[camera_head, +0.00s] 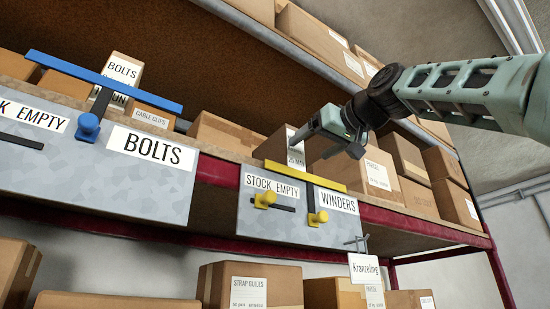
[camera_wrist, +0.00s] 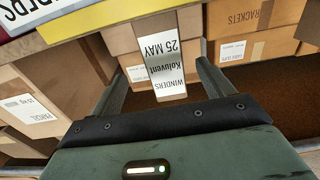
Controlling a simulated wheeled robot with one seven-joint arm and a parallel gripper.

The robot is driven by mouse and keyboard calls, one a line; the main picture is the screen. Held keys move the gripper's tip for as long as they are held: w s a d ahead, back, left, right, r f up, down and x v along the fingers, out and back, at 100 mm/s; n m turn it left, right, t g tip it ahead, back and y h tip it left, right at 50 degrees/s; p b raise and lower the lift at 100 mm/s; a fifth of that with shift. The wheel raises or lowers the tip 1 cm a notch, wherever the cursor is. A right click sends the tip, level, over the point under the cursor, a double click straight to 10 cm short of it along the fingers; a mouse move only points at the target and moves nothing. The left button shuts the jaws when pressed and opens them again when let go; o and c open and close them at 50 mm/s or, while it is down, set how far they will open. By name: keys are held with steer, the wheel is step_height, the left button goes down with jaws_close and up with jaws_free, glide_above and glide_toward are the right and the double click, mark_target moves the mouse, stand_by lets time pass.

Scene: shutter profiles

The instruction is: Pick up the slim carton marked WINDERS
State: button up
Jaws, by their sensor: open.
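The slim carton marked WINDERS (camera_wrist: 166,72) stands on the shelf, and its white label reads upside down in the wrist view. In the head view the carton (camera_head: 274,148) is brown and stands behind the yellow rail, with its label partly covered by my gripper. My gripper (camera_head: 312,146) is open and comes in from the right, at the carton's label side. In the wrist view my gripper (camera_wrist: 162,80) has one finger on each side of the label, with visible gaps; contact with the carton cannot be told. The WINDERS shelf sign (camera_head: 338,201) is below.
A yellow rail (camera_head: 305,176) runs along the shelf front, with yellow knobs (camera_head: 317,218) below it. PARCEL cartons (camera_head: 379,172) stand to the right. A blue rail (camera_head: 105,82) and BOLTS carton (camera_head: 121,72) are at left. An upper shelf (camera_head: 290,50) hangs above.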

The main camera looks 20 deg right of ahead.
mark_target(298, 156)
steer(key=p+x, duration=0.3)
steer(key=x, duration=0.2)
steer(key=shift+w+r, duration=0.15)
steer(key=shift+w, duration=0.15)
steer(key=p+x, duration=0.4)
steer(key=shift+w+a+f, duration=0.15)
steer(key=shift+a+f, duration=0.2)
steer(key=shift+f, duration=0.05)
steer(key=shift+w+a+f+p, duration=0.2)
steer(key=shift+w+f+p, duration=0.05)
steer(key=shift+w+p, duration=0.35)
steer(key=c, duration=1.2)
steer(key=shift+c, duration=0.8)
steer(key=shift+r, duration=0.15)
